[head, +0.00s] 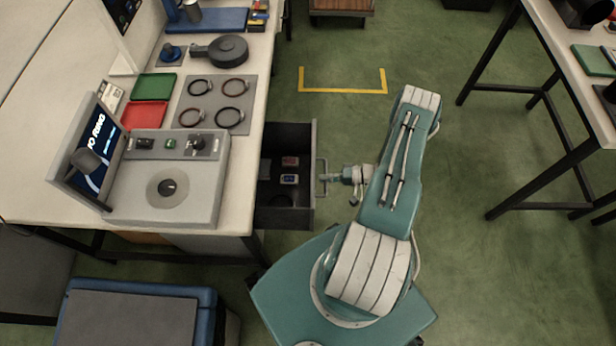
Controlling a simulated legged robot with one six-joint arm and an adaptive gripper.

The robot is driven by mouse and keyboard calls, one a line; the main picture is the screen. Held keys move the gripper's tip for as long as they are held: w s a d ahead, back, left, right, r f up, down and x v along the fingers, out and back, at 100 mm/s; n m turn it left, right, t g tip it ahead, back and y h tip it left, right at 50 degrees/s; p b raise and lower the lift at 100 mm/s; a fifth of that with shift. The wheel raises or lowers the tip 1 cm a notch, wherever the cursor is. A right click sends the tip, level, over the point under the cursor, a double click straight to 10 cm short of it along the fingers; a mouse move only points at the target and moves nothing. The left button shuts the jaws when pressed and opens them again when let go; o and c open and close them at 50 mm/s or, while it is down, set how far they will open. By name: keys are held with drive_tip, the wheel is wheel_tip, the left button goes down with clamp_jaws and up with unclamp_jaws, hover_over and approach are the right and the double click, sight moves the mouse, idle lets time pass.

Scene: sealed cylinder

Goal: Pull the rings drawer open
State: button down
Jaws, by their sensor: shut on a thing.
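A dark drawer (308,212) stands out from under the workbench on its right side, pulled open. Inside it lie a few small items, among them a reddish box (290,161), a bluish-white box (289,179) and a dark round thing (283,200). A metal bar handle (322,180) is on the drawer's right front face. My gripper (330,178) is at the handle, shut on it, with my arm reaching in from the right. The fingertips are small in this view. The far left part of the drawer is hidden under the bench top.
The workbench (250,130) carries a grey device with a screen (165,185), a grey mat with several rings (215,104), and green and red trays. A blue box (140,312) stands on the floor at lower left. A second table (580,90) is at right. Green floor between is free.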

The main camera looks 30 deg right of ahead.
drive_tip(key=shift+s+d+f, duration=0.2)
drive_tip(key=shift+s+d, duration=0.65)
drive_tip(key=shift+d, duration=0.1)
drive_tip(key=c, duration=0.7)
unclamp_jaws()
drive_tip(key=shift+d+r, duration=0.1)
drive_tip(key=v, duration=1.2)
drive_tip(key=shift+w, duration=0.1)
